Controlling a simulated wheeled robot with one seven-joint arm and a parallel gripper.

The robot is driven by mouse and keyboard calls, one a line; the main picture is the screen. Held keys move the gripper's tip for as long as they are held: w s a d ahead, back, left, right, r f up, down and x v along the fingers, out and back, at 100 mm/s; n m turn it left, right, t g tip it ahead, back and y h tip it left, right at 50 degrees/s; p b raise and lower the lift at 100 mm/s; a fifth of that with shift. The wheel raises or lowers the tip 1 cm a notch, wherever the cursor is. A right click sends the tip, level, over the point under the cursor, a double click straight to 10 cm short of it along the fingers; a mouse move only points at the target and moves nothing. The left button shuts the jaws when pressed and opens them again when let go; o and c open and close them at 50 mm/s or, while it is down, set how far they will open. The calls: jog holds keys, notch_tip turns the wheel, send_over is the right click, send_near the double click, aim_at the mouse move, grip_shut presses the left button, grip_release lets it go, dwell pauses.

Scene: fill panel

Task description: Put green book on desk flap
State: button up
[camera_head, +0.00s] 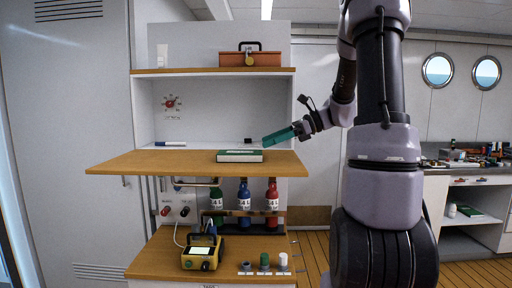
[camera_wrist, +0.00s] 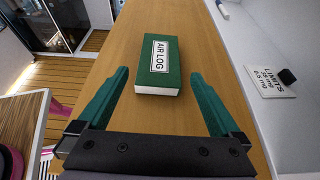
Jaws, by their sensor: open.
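The green book (camera_head: 240,156) lies flat on the wooden desk flap (camera_head: 130,162), toward its right part, in the head view. In the wrist view the green book (camera_wrist: 158,58) has a white label reading "AIR LOG" and lies on the bare wood of the flap (camera_wrist: 200,35). My gripper (camera_head: 268,139) is at the right end of the flap, above its surface. Its two green fingers (camera_wrist: 160,92) are spread wide and empty in the wrist view, with the book ahead of and between their tips, apart from both.
A marker (camera_head: 170,144) and a small black object (camera_head: 248,140) are at the back of the flap area. An orange toolbox (camera_head: 250,58) stands on the shelf above. Coloured bottles (camera_head: 244,198) and a yellow device (camera_head: 203,252) are below. The flap's left half is clear.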

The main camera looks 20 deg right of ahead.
jog(key=shift+s+d+r, duration=0.1)
jog(key=shift+d+r, duration=0.05)
jog(key=shift+d, duration=0.3)
jog(key=shift+s+r, duration=0.15)
jog(key=shift+s, duration=0.05)
jog(key=s+a+n+h, duration=0.1)
jog(key=s+a+n, duration=0.1)
jog(key=s, duration=0.1)
jog(key=s+a+n+g+h, duration=0.1)
jog(key=s+n+h, duration=0.1)
jog(key=s+n, duration=0.1)
jog(key=s+a+n+h, duration=0.1)
jog(key=s+a+n, duration=0.1)
jog(key=s, duration=0.1)
jog(key=shift+s+a+r+g+h, duration=0.3)
jog(key=shift+a+r+g+h, duration=0.05)
jog(key=shift+g+h, duration=0.05)
jog(key=s+d+r+n+t+h, duration=0.1)
jog(key=s+n+t+h, duration=0.3)
jog(key=s+n, duration=0.5)
jog(key=shift+r+n+t+h, duration=0.4)
jog(key=shift+r+n+h, duration=0.4)
jog(key=shift+h, duration=0.2)
jog(key=shift+d, duration=0.1)
